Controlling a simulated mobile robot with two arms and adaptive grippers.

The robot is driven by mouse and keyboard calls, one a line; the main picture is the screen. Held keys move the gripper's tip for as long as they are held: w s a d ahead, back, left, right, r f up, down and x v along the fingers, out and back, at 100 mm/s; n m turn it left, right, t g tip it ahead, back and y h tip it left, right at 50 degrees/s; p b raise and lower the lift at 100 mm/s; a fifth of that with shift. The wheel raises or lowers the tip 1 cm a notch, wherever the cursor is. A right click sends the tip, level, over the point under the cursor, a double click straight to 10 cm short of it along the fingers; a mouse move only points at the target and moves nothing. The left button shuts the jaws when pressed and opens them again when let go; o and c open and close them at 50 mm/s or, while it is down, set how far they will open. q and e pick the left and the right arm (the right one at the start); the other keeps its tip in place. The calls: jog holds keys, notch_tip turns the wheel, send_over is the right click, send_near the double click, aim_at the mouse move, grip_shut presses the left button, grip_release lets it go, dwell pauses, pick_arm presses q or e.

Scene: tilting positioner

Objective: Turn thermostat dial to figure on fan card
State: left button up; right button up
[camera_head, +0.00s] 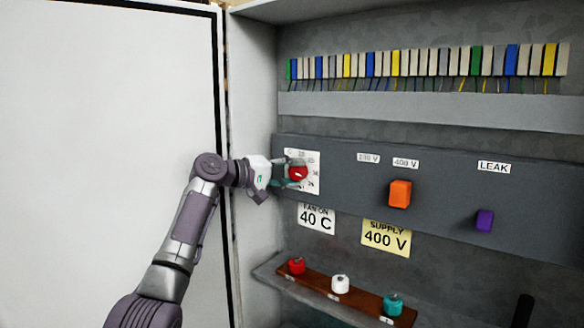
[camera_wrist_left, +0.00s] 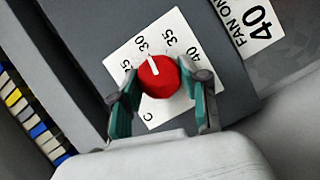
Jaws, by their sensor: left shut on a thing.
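The thermostat dial (camera_head: 298,173) is a red knob on a white square scale plate at the left of the grey panel. In the left wrist view the dial (camera_wrist_left: 159,76) has a white pointer mark directed close to 30, on the 35 side. The scale also shows 35 and 40. My left gripper (camera_head: 291,174) is shut on the dial, with one finger on each side of it in the left wrist view (camera_wrist_left: 162,84). The fan card (camera_head: 316,218) below the dial reads FAN ON 40 C; part of it shows in the wrist view (camera_wrist_left: 252,22). My right gripper is out of view.
On the panel to the right are an orange switch (camera_head: 400,193) and a purple knob (camera_head: 484,220). A yellow card (camera_head: 386,238) reads SUPPLY 400 V. Below, a brown strip (camera_head: 318,284) bears red, white and teal knobs. The white door (camera_head: 100,110) stands at left.

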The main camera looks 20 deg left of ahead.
pick_arm(q)
jog(key=m+y+p, duration=0.2)
jog(key=m, duration=0.1)
jog(key=shift+r+m, duration=0.1)
jog(key=shift+m, duration=0.2)
jog(key=m+y+p, duration=0.1)
jog(key=m, duration=0.1)
jog(key=shift+d+m+g+y, duration=0.1)
jog(key=shift+m+g+y, duration=0.2)
jog(key=shift+y, duration=0.1)
jog(key=m+y+p, duration=0.1)
jog(key=m, duration=0.2)
jog(key=shift+d+y, duration=0.1)
jog(key=shift+y, duration=0.3)
jog(key=shift+s+m+t+y+p, duration=0.1)
jog(key=shift+m+t+y+p, duration=0.45)
jog(key=shift+m+y, duration=0.4)
jog(key=shift+d+m, duration=0.1)
jog(key=shift+m, duration=0.15)
jog(key=o, duration=1.1)
jog(key=shift+o, duration=0.2)
